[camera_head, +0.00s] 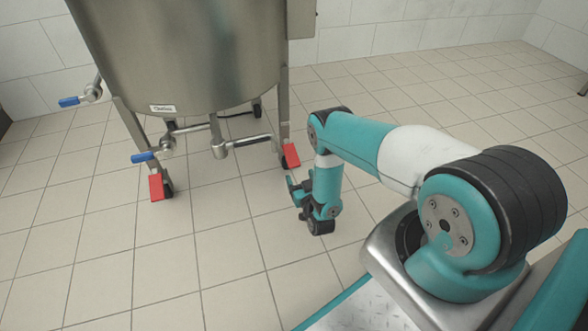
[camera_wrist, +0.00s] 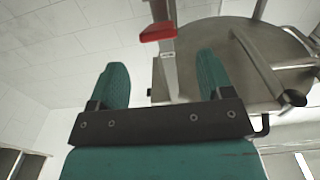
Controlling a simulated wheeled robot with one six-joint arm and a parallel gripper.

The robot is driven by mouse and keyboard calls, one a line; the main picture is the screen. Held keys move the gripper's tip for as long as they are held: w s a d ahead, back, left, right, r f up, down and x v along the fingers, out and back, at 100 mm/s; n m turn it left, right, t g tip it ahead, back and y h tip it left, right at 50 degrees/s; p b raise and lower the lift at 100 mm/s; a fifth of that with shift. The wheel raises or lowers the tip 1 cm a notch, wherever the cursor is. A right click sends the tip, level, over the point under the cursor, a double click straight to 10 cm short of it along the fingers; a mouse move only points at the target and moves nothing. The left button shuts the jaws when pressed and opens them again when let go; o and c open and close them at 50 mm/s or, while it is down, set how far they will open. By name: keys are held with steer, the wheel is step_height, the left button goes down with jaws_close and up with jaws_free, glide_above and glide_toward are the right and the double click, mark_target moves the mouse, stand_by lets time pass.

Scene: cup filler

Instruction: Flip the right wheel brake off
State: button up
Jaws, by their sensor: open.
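The right wheel brake (camera_head: 291,155) is a red pedal at the foot of the steel tank's right leg. It also shows in the wrist view (camera_wrist: 158,32), ahead of the gap between my fingers. My gripper (camera_head: 294,187) is low near the floor, just in front of the right brake in the head view. In the wrist view my gripper (camera_wrist: 160,66) has its two teal fingers spread apart with nothing between them. A gap shows between the fingertips and the red pedal. The wheel behind the pedal is mostly hidden.
The steel tank (camera_head: 185,50) stands on several legs. A second red brake (camera_head: 157,187) is at its left front leg. Pipes and a blue-handled valve (camera_head: 143,157) hang below the tank. The tiled floor (camera_head: 225,265) in front is clear.

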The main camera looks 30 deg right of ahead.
mark_target(295, 164)
steer(key=b+x, duration=0.1)
steer(key=x, duration=0.2)
steer(key=b+x, duration=0.2)
steer(key=x, duration=0.1)
steer(key=shift+w+d+f, duration=0.1)
steer(key=shift+f, duration=0.15)
steer(key=shift+w+d+r, duration=0.15)
steer(key=shift+w+r, duration=0.05)
steer(key=shift+w, duration=0.35)
steer(key=c, duration=1.3)
steer(key=shift+r, duration=0.1)
